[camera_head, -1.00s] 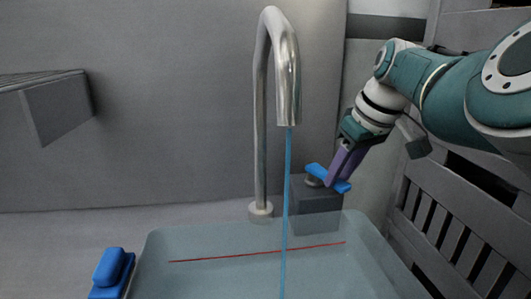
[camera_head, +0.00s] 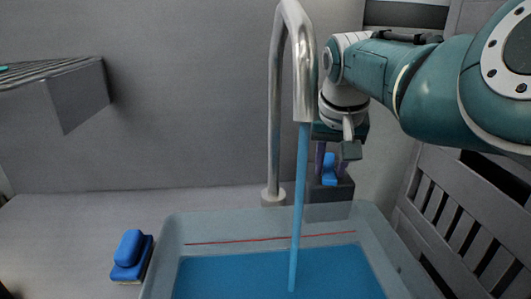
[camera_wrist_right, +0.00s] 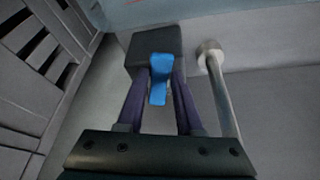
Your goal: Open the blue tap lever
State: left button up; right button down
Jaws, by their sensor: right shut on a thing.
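The blue tap lever (camera_head: 329,170) sits on a dark grey block (camera_head: 338,190) to the right of the steel tap (camera_head: 303,70). It also shows in the right wrist view (camera_wrist_right: 160,78), between the two purple fingers. My right gripper (camera_head: 327,172) is shut on the lever, one finger on each side. Blue water (camera_head: 299,200) runs as a thick stream from the spout into the clear basin (camera_head: 160,262), where blue water covers the bottom. My left gripper is not in view.
A blue sponge-like block (camera_head: 131,255) lies on the counter left of the basin. A grey ledge (camera_head: 75,95) juts out at the upper left. A slatted grey panel (camera_head: 450,215) stands at the right. A red line (camera_head: 270,239) crosses the basin's far wall.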

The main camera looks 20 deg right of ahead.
dwell(0.4)
jog(key=c, duration=0.5)
grip_release()
jog(key=shift+c, duration=0.2)
jog(key=shift+a+r+p, duration=0.1)
jog(key=shift+r+p, duration=0.3)
jog(key=shift+r, duration=0.05)
jog(key=p+v, duration=0.2)
jog(key=v, duration=0.7)
jog(key=shift+p, duration=0.3)
jog(key=shift+c, duration=0.3)
